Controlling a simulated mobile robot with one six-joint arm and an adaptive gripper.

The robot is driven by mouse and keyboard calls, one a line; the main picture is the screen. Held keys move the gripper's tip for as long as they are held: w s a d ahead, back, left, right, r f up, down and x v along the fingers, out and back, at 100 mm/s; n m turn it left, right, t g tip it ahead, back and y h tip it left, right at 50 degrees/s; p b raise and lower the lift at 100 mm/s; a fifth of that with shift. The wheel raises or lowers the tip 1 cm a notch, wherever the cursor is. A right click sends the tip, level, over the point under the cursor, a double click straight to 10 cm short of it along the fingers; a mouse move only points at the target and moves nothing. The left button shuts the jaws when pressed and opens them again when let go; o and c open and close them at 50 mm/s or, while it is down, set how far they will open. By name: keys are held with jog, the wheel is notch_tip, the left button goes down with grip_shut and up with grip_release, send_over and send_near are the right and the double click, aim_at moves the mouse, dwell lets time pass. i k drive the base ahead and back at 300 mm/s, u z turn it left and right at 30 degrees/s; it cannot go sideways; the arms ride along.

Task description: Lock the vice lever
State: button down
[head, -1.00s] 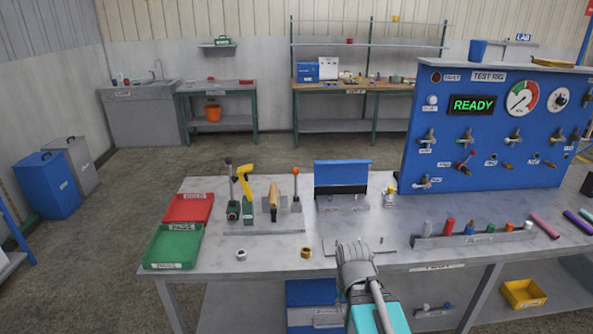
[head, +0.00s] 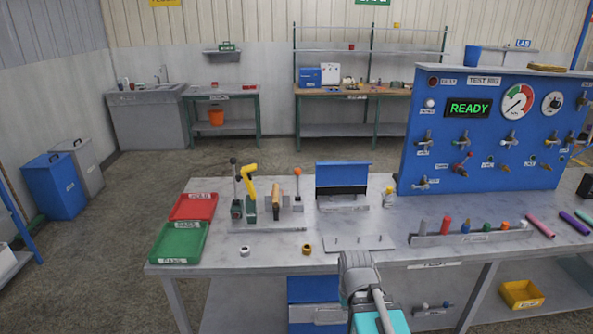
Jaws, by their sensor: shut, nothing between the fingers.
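Two upright levers stand on the left half of the bench: a black-knobbed lever (head: 235,181) on a dark base and an orange-knobbed lever (head: 297,188) on a grey base. Between them stand a yellow-handled tool (head: 249,182) and a wooden-handled tool (head: 276,201). I cannot tell which part is the vice lever; no readable label marks it. My grey and teal arm rises from the bottom edge, in front of the bench's front edge. My gripper and its fingers do not show.
The bench (head: 215,262) carries a red tray (head: 193,207) and a green tray (head: 180,243) at left. The blue test rig (head: 430,120) reads READY. Two small rings lie near the front.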

aim_at(298, 172)
jog(key=k, duration=1.15)
jog(key=u, duration=0.4)
jog(key=i, duration=2)
jog(key=z, duration=0.4)
